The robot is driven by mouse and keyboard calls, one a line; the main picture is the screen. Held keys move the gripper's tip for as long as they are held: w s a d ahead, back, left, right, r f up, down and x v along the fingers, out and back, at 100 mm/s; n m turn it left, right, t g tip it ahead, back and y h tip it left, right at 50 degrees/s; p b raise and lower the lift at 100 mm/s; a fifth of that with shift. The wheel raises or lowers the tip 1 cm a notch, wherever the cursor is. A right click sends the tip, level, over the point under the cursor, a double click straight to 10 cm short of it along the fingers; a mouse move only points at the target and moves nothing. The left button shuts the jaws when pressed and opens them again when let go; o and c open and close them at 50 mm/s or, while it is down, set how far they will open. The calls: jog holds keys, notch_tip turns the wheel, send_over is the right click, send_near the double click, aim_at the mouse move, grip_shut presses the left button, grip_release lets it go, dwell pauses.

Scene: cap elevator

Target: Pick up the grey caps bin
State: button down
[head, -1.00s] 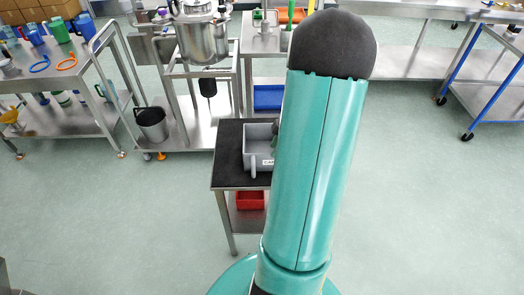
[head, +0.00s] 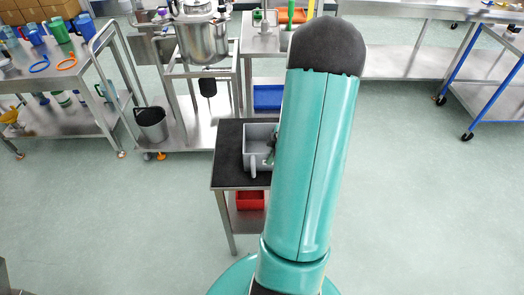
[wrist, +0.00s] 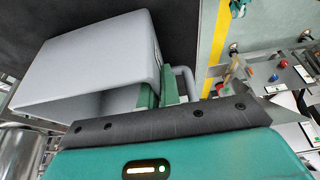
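The grey caps bin (head: 256,136) stands on the black top of a small metal table in the head view, partly hidden by my arm. It fills the upper left of the wrist view (wrist: 85,62), with its open side toward my gripper and its grey loop handle (wrist: 186,80) at the right. My gripper (wrist: 159,92) has its two green fingers a little apart at the bin's handle-side wall, left of the loop. Whether they touch the wall is unclear. In the head view my gripper (head: 270,150) shows small over the bin's right part.
The black-topped table (head: 229,155) has a red bin (head: 250,201) on its lower shelf. A metal rack with a steel pot (head: 203,42) stands behind it. A bucket (head: 152,123) sits at the left. Open floor lies at the right.

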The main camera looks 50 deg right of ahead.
jog(key=shift+r, duration=0.1)
jog(key=shift+r, duration=0.5)
notch_tip(320, 180, up, 3)
jog(key=shift+s+a+f, duration=0.1)
jog(key=shift+f, duration=0.1)
jog(key=s+a+r, duration=0.8)
jog(key=a+r, duration=0.1)
jog(key=a, duration=0.2)
jog(key=shift+r, duration=0.15)
